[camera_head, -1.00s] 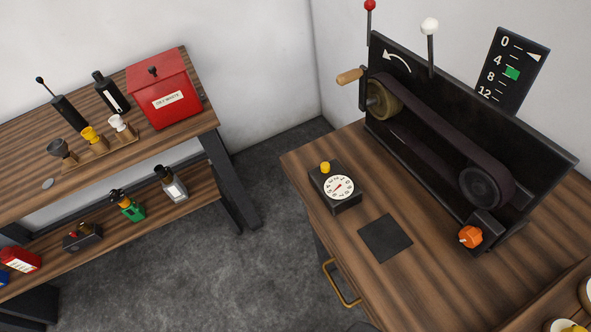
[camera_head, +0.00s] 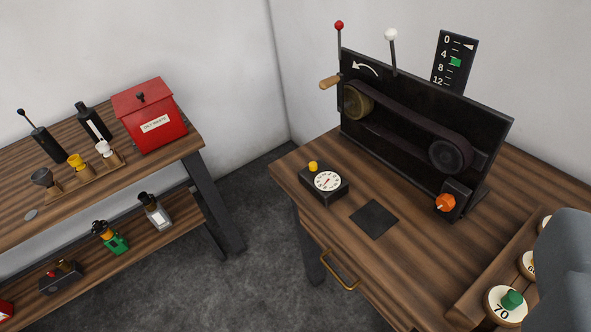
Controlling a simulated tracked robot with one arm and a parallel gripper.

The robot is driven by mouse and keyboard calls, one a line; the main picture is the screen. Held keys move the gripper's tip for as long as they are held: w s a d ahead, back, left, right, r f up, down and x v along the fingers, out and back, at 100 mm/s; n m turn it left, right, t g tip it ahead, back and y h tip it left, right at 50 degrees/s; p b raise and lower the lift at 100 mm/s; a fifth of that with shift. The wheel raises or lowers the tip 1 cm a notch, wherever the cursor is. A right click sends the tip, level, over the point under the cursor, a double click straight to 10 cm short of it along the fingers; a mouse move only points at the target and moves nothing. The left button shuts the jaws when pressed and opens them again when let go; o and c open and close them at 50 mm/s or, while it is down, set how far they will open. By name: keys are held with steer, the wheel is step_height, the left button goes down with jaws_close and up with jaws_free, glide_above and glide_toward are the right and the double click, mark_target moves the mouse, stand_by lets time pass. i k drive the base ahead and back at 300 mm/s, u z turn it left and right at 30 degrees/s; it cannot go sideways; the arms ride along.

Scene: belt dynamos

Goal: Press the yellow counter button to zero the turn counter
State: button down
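The yellow counter button (camera_head: 313,166) sticks up from the back left of a small black counter box (camera_head: 324,184). The box has a round white dial (camera_head: 327,181) with a red needle and stands near the left corner of the right-hand wooden bench (camera_head: 410,268). Nothing touches the button. A grey, blurred shape at the right edge looks like part of my own arm. My gripper's fingers do not show in this view.
Behind the counter stands a black belt machine (camera_head: 410,112) with a wooden crank (camera_head: 329,82) and an orange knob (camera_head: 445,203). A black square pad (camera_head: 373,219) lies in front. A rack of weights (camera_head: 506,305) fills the right front. The left bench holds a red bin (camera_head: 150,115).

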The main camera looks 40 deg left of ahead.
mark_target(313, 165)
steer(key=z, duration=0.15)
steer(key=i, duration=0.9)
steer(key=u, duration=0.1)
